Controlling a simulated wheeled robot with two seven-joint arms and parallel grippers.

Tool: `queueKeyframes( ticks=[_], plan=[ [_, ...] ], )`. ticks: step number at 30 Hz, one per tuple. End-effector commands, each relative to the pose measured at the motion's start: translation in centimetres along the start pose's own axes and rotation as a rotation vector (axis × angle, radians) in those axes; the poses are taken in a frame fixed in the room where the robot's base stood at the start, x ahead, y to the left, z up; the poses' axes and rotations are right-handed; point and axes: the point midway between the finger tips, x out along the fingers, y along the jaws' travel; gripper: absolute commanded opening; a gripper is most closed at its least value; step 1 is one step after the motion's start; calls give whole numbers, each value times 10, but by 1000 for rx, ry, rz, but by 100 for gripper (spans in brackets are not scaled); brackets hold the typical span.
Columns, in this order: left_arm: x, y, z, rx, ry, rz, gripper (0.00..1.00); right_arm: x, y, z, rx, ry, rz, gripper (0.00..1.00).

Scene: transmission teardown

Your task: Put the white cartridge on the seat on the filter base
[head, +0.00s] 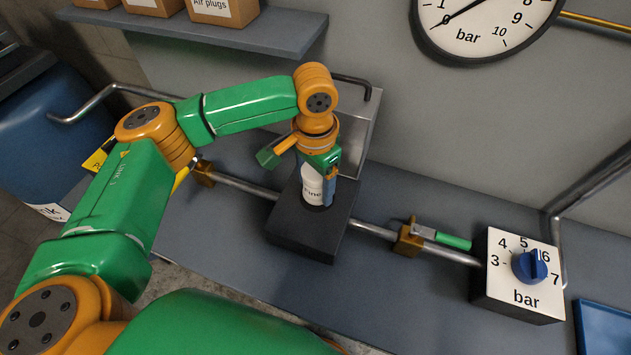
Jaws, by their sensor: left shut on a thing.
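The white cartridge (312,186) stands about upright over the black filter base (300,238), near the middle of the head view. Part of a word is printed on its side. My left gripper (318,184) comes down from above and is shut on the cartridge. The cartridge's lower end is at the top of the base, where a dark round seat (318,206) shows just around it. I cannot tell whether the cartridge touches the seat or is slightly above it. My right gripper is not in view.
A pipe runs through the base, with a green-handled valve (440,237) to the right. A regulator box (520,275) with a blue knob stands further right. A shelf (260,38) with boxes and a gauge (485,22) are on the wall.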

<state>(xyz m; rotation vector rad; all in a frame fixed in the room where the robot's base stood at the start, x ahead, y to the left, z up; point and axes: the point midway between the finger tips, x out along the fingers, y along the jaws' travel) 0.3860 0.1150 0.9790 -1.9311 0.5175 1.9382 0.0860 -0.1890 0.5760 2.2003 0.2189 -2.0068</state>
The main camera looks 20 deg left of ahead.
Motion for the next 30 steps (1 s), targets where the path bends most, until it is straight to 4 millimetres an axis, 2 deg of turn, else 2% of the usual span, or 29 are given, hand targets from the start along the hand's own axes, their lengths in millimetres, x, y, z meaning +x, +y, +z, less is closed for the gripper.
queueKeyframes(
  ticks=[1, 4, 12, 13, 15, 16, 24, 26, 30],
  plan=[
    [4, 0, 0, 0, -3, 0, 13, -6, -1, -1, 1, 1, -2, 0],
    [12, 0, 0, 0, 1, 0, 13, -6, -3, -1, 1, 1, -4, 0],
    [14, 1, 0, 0, 1, 0, 13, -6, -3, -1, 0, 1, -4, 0],
    [14, 0, 0, 0, 1, 0, 76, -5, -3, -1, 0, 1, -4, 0],
    [14, 0, 0, 0, 2, 0, 95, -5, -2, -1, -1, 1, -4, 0],
    [14, 0, 0, 0, 2, 0, 100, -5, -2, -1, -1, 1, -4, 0],
    [10, 1, -1, 0, 4, 0, 100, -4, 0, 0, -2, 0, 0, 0],
    [1, 0, -2, -1, 5, -1, 100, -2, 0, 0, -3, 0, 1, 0],
    [-38, 0, -2, 0, 8, -1, 100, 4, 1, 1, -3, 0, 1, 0]
  ],
)
